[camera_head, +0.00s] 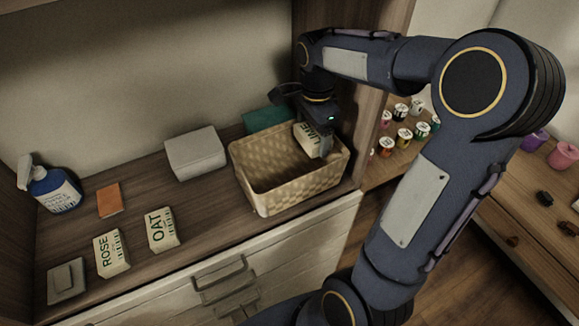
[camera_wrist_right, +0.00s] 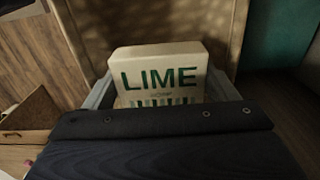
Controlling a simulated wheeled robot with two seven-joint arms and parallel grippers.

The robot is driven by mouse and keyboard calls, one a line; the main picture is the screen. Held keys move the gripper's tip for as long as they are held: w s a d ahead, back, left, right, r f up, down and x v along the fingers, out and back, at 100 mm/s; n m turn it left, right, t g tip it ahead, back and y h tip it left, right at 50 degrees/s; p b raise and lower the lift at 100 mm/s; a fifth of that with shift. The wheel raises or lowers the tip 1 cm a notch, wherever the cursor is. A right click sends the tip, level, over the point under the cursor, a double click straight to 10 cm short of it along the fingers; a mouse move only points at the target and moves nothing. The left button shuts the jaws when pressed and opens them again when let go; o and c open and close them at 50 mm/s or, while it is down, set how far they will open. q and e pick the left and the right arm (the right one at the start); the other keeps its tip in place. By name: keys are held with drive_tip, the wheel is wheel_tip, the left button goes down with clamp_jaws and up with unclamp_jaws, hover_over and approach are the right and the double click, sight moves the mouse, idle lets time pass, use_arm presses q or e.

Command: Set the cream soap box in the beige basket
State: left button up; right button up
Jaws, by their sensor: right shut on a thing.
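The cream soap box (camera_head: 306,140) marked LIME is at the right end of the beige basket (camera_head: 262,197), tilted, with its lower part at or below the rim. My right gripper (camera_head: 325,147) comes down from above and is shut on this box. In the right wrist view the box (camera_wrist_right: 160,75) shows its LIME label between the two grey fingers, with the woven basket wall (camera_wrist_right: 150,25) behind it. I cannot tell whether the box touches the basket floor. My left gripper is not in view.
Two similar boxes, ROSE (camera_head: 111,253) and OAT (camera_head: 162,229), lie on the counter. A white box (camera_head: 195,153), an orange block (camera_head: 110,200), a blue spray bottle (camera_head: 52,188) and a grey dish (camera_head: 66,281) stand around them. A teal box (camera_head: 265,119) is behind the basket.

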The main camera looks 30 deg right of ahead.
sight(311, 167)
wheel_tip(311, 167, down, 9)
drive_tip(key=shift+s, duration=0.1)
idle(0.3)
drive_tip(key=shift+f, duration=0.2)
drive_tip(key=o, duration=1.1)
drive_tip(key=shift+r, duration=0.1)
